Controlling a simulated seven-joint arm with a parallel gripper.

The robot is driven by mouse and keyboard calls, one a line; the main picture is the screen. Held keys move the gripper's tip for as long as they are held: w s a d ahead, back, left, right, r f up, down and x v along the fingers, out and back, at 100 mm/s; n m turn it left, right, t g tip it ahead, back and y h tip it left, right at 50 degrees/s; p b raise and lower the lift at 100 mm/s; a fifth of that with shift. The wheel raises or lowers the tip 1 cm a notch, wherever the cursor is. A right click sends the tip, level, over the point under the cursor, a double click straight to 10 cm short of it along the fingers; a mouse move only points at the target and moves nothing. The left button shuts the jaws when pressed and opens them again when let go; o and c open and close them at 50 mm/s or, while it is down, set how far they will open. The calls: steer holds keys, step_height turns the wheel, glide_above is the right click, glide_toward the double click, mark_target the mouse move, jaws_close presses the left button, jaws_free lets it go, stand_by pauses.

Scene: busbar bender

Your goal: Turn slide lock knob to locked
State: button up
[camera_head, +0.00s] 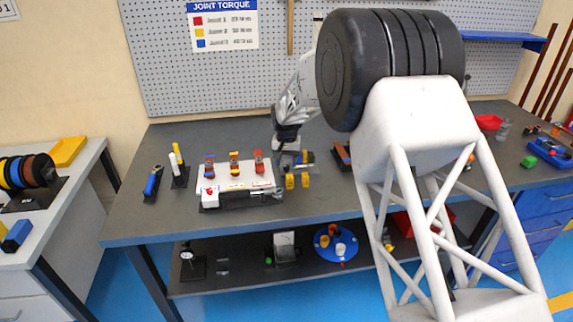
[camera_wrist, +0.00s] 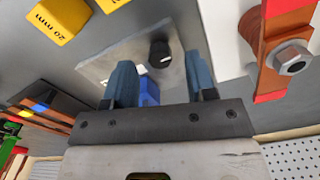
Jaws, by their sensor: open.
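In the wrist view, a black knob (camera_wrist: 159,53) stands on a grey metal plate (camera_wrist: 112,60), just beyond the fingertips. I take it for the slide lock knob; no lock marking is readable. My gripper (camera_wrist: 160,70) has two blue fingers, spread apart with the knob roughly between and ahead of them, not touching it. A blue block (camera_wrist: 148,92) shows between the fingers, nearer the palm; I cannot tell whether it touches them. In the head view my gripper (camera_head: 287,143) is over the bench at the right end of the bender (camera_head: 238,192); the knob cannot be made out there.
Yellow blocks (camera_wrist: 60,20) lie near the plate in the wrist view; one reads 20 mm. A copper bar with a hex bolt (camera_wrist: 292,58) rises close on the right.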

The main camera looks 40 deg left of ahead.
mark_target(287, 166)
steer(key=shift+r, duration=3.1)
